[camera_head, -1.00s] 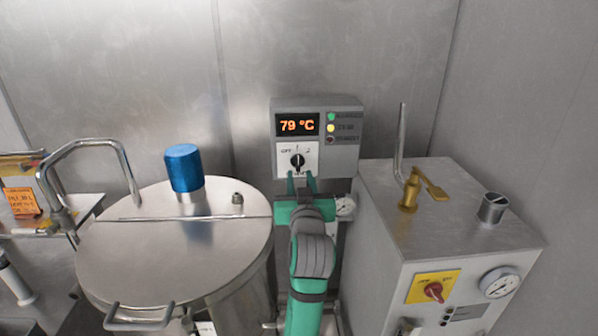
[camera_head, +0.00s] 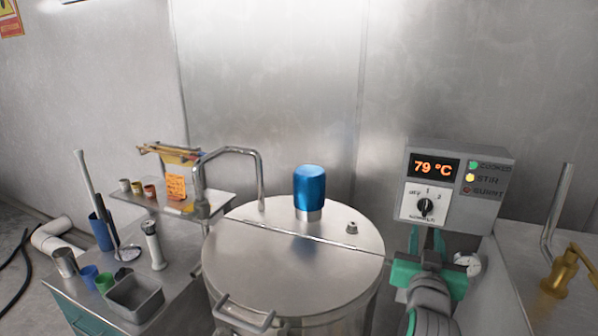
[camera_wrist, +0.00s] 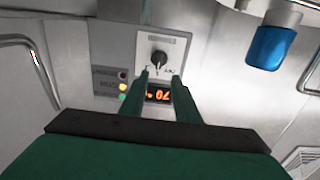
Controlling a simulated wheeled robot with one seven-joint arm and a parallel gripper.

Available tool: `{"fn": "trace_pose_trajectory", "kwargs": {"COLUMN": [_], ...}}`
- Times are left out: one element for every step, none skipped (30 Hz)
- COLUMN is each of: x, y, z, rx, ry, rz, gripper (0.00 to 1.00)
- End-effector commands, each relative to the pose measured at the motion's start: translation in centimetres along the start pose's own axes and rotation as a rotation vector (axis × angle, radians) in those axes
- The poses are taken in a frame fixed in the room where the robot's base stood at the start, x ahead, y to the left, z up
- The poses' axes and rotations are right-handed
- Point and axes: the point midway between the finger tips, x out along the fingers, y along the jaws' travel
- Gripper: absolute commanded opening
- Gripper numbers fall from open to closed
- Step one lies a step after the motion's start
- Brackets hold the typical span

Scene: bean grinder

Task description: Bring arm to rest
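My gripper (camera_head: 426,236) is in front of the grey control box (camera_head: 452,224), just below its black rotary knob (camera_head: 425,206). The box reads 79 °C on an orange display (camera_head: 434,167). In the wrist view, my gripper's two green fingers (camera_wrist: 161,80) stand apart with nothing held between them. The knob (camera_wrist: 158,59) on its white plate lies just beyond the fingertips, and the fingers do not appear to clasp it. Part of the display (camera_wrist: 158,96) shows between the fingers. My green and grey arm rises from the lower right of the head view.
A steel kettle lid (camera_head: 270,262) with a blue cylinder (camera_head: 309,187) on top stands left of my arm. A side table holds a metal tray (camera_head: 136,298), cups and a shelf (camera_head: 135,196). At right is a steel machine (camera_head: 520,255) with a brass valve (camera_head: 563,272).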

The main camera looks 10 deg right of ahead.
Motion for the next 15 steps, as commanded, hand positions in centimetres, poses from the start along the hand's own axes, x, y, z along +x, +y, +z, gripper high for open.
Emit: {"fn": "trace_pose_trajectory", "kwargs": {"x": [-0.1,-0.2,-0.3,-0.5,-0.7,-1.1,-1.4,-1.7,-2.2,-2.7,-3.1,-3.8,-4.3,-4.8,-5.6], "y": [-0.3,-0.5,-0.8,-1.1,-1.5,-2.1,-2.6,-3.1,-3.6,-4.0,-4.5,-5.2,-5.6,-6.0,-6.6], "z": [0.7,1.2,2.0,2.9,3.8,5.1,6.2,7.3,8.7,9.8,10.8,12.1,13.1,14.1,15.4], "rx": [-0.002,-0.004,-0.008,-0.011,-0.015,-0.02,-0.025,-0.029,-0.035,-0.039,-0.044,-0.049,-0.052,-0.056,-0.061], "ry": [-0.005,-0.007,-0.011,-0.014,-0.017,-0.022,-0.027,-0.03,-0.034,-0.038,-0.04,-0.043,-0.047,-0.05,-0.054], "rz": [-0.003,-0.005,-0.009,-0.012,-0.016,-0.022,-0.028,-0.035,-0.042,-0.047,-0.053,-0.063,-0.07,-0.077,-0.086], "gripper": [0.29,0.29,0.29,0.29,0.29,0.29,0.29,0.29,0.29,0.29,0.29,0.29,0.29,0.29,0.29]}}
